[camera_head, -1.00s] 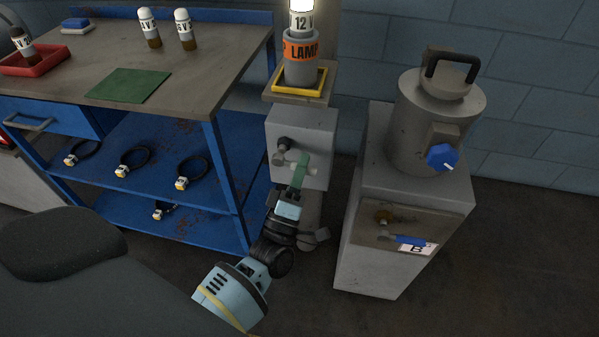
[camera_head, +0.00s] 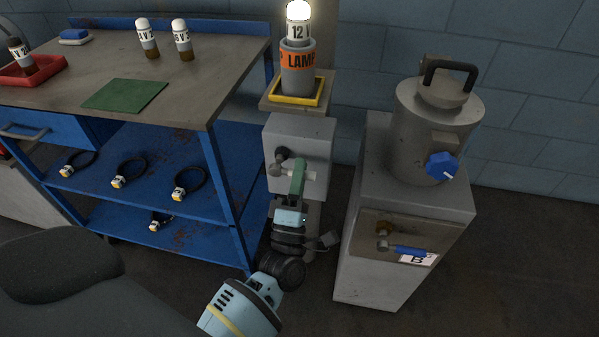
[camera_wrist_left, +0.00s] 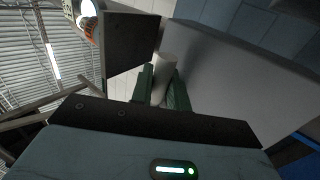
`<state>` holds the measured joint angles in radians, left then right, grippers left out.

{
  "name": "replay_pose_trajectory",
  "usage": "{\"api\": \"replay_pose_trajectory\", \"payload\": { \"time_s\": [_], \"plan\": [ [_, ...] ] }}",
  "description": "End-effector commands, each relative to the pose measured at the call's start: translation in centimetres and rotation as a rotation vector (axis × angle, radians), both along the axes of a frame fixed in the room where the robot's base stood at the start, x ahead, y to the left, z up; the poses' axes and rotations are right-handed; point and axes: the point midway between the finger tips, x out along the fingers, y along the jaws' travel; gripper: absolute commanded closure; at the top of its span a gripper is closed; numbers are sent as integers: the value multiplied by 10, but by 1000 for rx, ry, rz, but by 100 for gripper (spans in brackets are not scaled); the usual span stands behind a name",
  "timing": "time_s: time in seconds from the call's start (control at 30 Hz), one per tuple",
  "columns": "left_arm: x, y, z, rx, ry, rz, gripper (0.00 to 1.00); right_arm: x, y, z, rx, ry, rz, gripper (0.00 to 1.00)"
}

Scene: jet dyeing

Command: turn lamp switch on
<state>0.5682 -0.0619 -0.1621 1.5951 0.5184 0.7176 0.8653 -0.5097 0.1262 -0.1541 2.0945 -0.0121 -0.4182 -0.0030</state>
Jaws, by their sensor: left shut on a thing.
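The lamp (camera_head: 297,64) stands in a yellow-rimmed holder on a small shelf, and its bulb is lit. Below it is a grey switch box (camera_head: 312,132) with a dark round knob (camera_head: 282,153) and a pale switch handle (camera_head: 311,177) on its front. My left gripper (camera_head: 298,174) is at the box front with its green fingers shut on the handle. In the left wrist view the pale cylindrical handle (camera_wrist_left: 166,70) sits between the green fingers. The fingers hide part of the handle in the head view. My right gripper is not in view.
A blue workbench (camera_head: 190,100) with bottles on top and several black ringed items on its shelf stands left. A grey cabinet (camera_head: 380,270) with a metal canister (camera_head: 432,120) and a blue-handled valve (camera_head: 410,252) stands close on the right. Open floor lies at far right.

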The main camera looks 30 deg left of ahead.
Motion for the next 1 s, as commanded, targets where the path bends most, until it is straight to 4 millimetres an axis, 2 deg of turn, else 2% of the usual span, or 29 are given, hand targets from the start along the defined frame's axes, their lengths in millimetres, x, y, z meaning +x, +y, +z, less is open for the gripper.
{"api": "replay_pose_trajectory", "payload": {
  "time_s": [0.03,0.17,0.2,0.57,1.0],
  "plan": [
    [0,0,0,-4,-1,-1,82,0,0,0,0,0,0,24],
    [0,0,0,-3,-2,-1,65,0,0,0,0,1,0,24],
    [0,0,0,-2,-2,0,64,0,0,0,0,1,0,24],
    [-6,-2,-5,0,1,-1,64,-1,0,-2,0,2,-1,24],
    [-56,-17,-39,-1,1,-1,64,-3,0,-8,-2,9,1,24]
  ]
}}
